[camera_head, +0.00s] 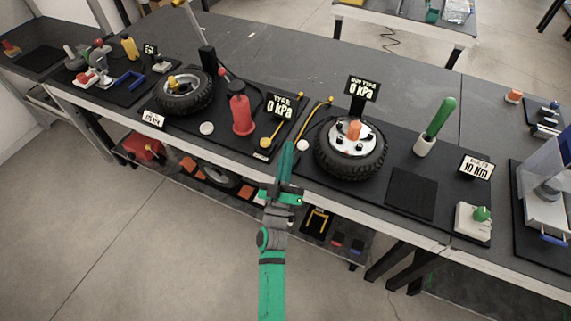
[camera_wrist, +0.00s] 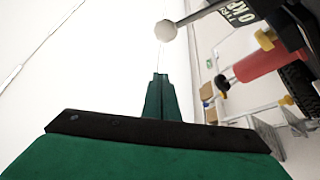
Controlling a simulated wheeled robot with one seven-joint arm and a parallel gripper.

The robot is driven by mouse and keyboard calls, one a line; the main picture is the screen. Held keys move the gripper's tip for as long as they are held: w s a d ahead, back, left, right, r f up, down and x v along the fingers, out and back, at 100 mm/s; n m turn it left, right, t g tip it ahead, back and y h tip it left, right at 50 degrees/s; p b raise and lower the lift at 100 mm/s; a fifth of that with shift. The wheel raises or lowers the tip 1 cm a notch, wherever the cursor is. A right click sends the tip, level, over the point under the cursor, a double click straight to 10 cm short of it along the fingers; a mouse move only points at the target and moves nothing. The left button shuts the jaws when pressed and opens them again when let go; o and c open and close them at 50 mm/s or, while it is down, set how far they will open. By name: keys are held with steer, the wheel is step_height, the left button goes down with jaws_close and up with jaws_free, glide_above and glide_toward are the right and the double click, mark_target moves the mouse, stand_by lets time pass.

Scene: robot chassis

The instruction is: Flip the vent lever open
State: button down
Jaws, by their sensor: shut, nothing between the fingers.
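My gripper (camera_head: 287,150) is shut and empty. It is at the front edge of the bench, between the red pump cylinder (camera_head: 241,115) and the wheel (camera_head: 350,148) on the right. A yellow lever-like bar (camera_head: 274,128) with a round end lies just left of my fingertips, beside the sign reading TYRE 0 kPa (camera_head: 281,106). I cannot tell for sure that it is the vent lever. A pale round knob (camera_head: 302,145) is just right of the fingertips. In the wrist view, my closed fingers (camera_wrist: 160,80) point toward a pale ball (camera_wrist: 166,31), apart from it.
A second wheel (camera_head: 184,91) lies farther left. A curved hose (camera_head: 312,118) runs right of the fingertips. A green-handled tool (camera_head: 438,122) stands upright to the right, near a black pad (camera_head: 410,195). A lower shelf (camera_head: 340,240) holds parts below the bench.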

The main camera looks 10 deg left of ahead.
mark_target(297, 150)
steer(key=shift+w+d+f, duration=0.3)
steer(key=shift+w, duration=0.35)
steer(key=shift+w+d+f, duration=0.3)
steer(key=shift+w+f, duration=0.05)
steer(key=shift+w, duration=0.25)
steer(key=shift+w+d+f, duration=0.3)
steer(key=shift+w, duration=0.35)
steer(key=shift+s+d+f+m+h, duration=0.15)
steer(key=shift+d+m+h, duration=0.3)
steer(key=shift+m, duration=0.25)
steer(key=shift+s+d+f+m+h, duration=0.15)
steer(key=shift+d+m+h, duration=0.15)
steer(key=shift+m+h, duration=0.35)
steer(key=shift+w, duration=0.1)
